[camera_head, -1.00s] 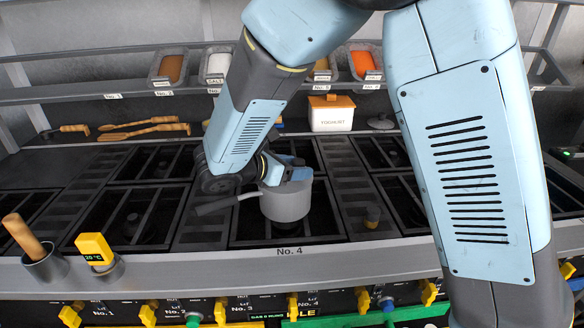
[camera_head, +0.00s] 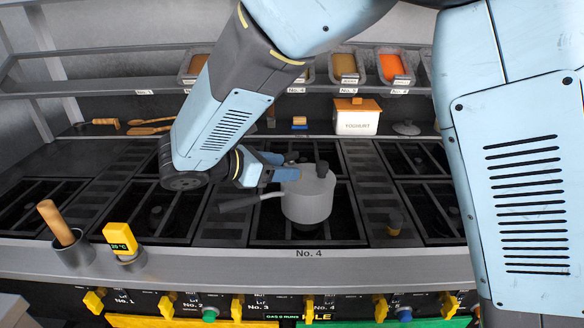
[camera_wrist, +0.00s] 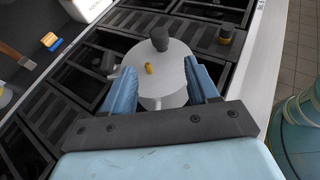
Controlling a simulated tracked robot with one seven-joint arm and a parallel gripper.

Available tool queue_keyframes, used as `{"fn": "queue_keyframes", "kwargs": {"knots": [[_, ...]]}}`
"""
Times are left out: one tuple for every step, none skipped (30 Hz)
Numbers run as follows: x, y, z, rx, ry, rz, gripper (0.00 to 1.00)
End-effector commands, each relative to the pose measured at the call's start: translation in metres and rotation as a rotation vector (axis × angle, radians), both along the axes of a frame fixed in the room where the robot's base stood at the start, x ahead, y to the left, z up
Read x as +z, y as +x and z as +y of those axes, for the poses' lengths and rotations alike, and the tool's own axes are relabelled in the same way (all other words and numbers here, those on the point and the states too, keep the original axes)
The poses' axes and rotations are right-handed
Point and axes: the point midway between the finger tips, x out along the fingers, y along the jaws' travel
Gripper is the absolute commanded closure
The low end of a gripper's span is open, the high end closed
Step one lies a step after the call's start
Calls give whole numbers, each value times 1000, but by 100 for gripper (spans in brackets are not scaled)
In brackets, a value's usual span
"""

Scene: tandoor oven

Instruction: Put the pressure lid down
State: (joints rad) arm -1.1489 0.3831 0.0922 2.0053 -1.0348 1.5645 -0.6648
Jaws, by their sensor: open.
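The grey pressure lid (camera_head: 308,177) sits on top of the grey pot (camera_head: 306,207) on the hob marked No. 4. The lid has a dark knob, and its top with a small yellow valve shows in the wrist view (camera_wrist: 172,72). The pot's long handle (camera_head: 248,200) points left. My gripper (camera_head: 284,167) is at the lid's left edge. In the wrist view my gripper (camera_wrist: 161,72) has its blue fingers spread apart, with the lid seen between and beyond them. I cannot tell whether a finger touches the lid.
A white yoghurt box (camera_head: 357,120) and another small lid (camera_head: 406,128) stand on the back ledge. A yellow thermometer (camera_head: 120,238) and a wooden-handled tool in a cup (camera_head: 72,252) stand at the front left. A small dark knob-like item (camera_head: 394,223) is right of the pot.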

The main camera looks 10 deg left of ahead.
Motion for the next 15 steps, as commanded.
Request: {"fn": "queue_keyframes", "kwargs": {"knots": [[1, -2, 2, 0, 0, 0, 41], [2, -3, 3, -1, 0, 0, 41], [2, -4, 3, -1, 0, 0, 41], [2, -4, 4, -2, -1, 1, 41], [3, -5, 4, -2, -1, 1, 41], [3, -5, 4, -2, -1, 1, 41], [3, -5, 4, -2, -1, 1, 41], [3, -5, 4, -2, -1, 1, 41], [3, -5, 4, -2, -1, 1, 41], [3, -5, 4, -2, 0, 0, 41], [3, -4, 3, -5, 2, 1, 41], [4, -3, 0, -12, 9, 1, 41], [6, -1, -4, -22, 19, 2, 41], [8, 1, -9, -36, 32, 2, 41], [12, 5, -18, -62, 55, 4, 41]]}}
